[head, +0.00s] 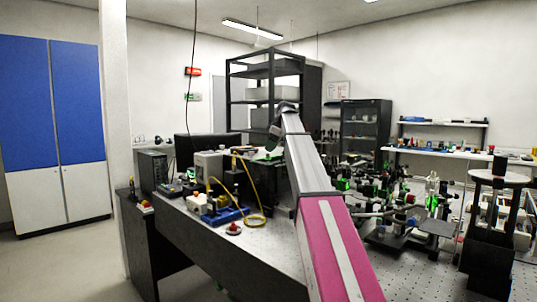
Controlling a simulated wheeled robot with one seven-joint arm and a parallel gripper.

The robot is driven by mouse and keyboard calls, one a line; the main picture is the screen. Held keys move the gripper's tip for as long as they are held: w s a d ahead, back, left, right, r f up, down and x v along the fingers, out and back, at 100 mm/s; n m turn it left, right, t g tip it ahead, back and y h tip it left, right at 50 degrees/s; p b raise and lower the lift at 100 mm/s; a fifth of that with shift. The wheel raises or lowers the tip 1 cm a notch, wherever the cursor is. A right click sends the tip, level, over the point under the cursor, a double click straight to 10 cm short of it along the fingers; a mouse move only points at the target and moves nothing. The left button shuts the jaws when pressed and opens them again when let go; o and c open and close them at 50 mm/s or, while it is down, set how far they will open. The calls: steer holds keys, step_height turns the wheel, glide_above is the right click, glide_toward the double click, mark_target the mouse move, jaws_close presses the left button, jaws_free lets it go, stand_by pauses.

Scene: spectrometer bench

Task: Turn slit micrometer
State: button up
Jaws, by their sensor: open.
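My arm reaches from the bottom middle of the head view up and away over the bench. My gripper (272,143) is small and dark at the arm's far end, where it bends downward. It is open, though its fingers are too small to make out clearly. I cannot make out the slit micrometer among the instruments, nor tell how near my gripper is to any of them. My arm hides part of the bench behind it.
A perforated bench top (409,270) carries crowded optical mounts on the right. A yellow cable (257,222), a blue base (225,215) and a red button (233,229) lie left of my arm. A round stand (500,177) rises at right. The bench's front left strip is fairly clear.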

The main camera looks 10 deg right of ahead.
mark_target(268, 156)
steer(key=shift+x, duration=1.6)
jaws_close()
steer(key=shift+m, duration=0.3)
